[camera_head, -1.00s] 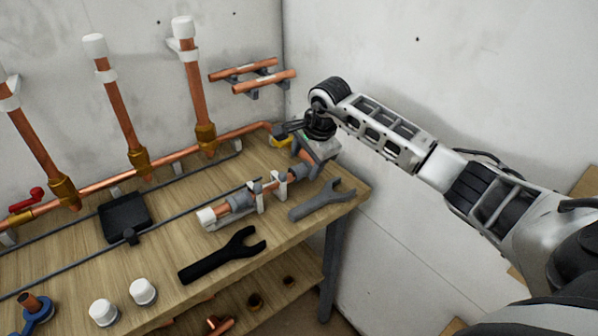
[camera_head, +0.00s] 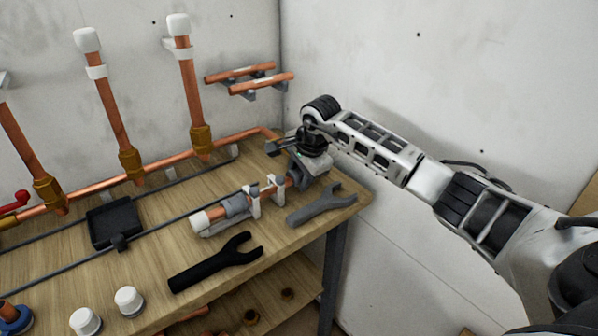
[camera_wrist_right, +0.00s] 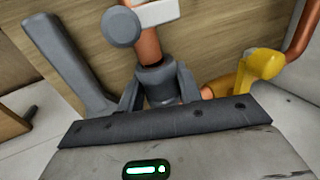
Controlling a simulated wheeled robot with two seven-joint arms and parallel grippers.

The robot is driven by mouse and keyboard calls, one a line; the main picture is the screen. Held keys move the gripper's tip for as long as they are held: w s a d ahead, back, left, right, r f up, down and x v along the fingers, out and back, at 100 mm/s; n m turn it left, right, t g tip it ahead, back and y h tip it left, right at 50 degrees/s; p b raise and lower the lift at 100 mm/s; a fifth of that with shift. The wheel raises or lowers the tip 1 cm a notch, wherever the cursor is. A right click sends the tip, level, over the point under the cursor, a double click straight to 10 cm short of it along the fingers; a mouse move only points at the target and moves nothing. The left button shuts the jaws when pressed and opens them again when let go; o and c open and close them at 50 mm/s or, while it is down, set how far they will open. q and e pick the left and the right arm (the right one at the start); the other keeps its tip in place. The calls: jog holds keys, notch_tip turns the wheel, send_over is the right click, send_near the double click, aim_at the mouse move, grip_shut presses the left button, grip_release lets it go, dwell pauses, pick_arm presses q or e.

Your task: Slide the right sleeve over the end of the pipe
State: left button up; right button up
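The copper pipe (camera_head: 216,215) lies along a grey holder on the bench, with a white cap at its left end. A grey sleeve (camera_head: 236,206) sits around it left of the white clips. My right gripper (camera_head: 301,178) is at the pipe's right end and hides most of it in the head view. In the right wrist view, the right sleeve (camera_wrist_right: 156,80), a grey collar around copper, is between the fingers of my right gripper (camera_wrist_right: 158,92). Whether both fingers press on it is unclear. My left gripper is not in view.
A grey wrench (camera_head: 322,204) lies right of the holder and shows close beside the fingers in the wrist view. A black wrench (camera_head: 215,262) lies in front. A black tray (camera_head: 113,222) lies left; walls stand behind.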

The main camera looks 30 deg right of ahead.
aim_at(292, 174)
jog(key=shift+a+p, duration=0.3)
jog(key=shift+a, duration=0.9)
jog(key=o, duration=0.9)
jog(key=shift+s+a, duration=0.1)
jog(key=p+v, duration=0.4)
jog(key=v, duration=0.1)
jog(key=shift+r, duration=0.4)
jog(key=shift+s+r+p, duration=0.35)
jog(key=shift+r+p, duration=0.2)
jog(key=shift+p, duration=0.05)
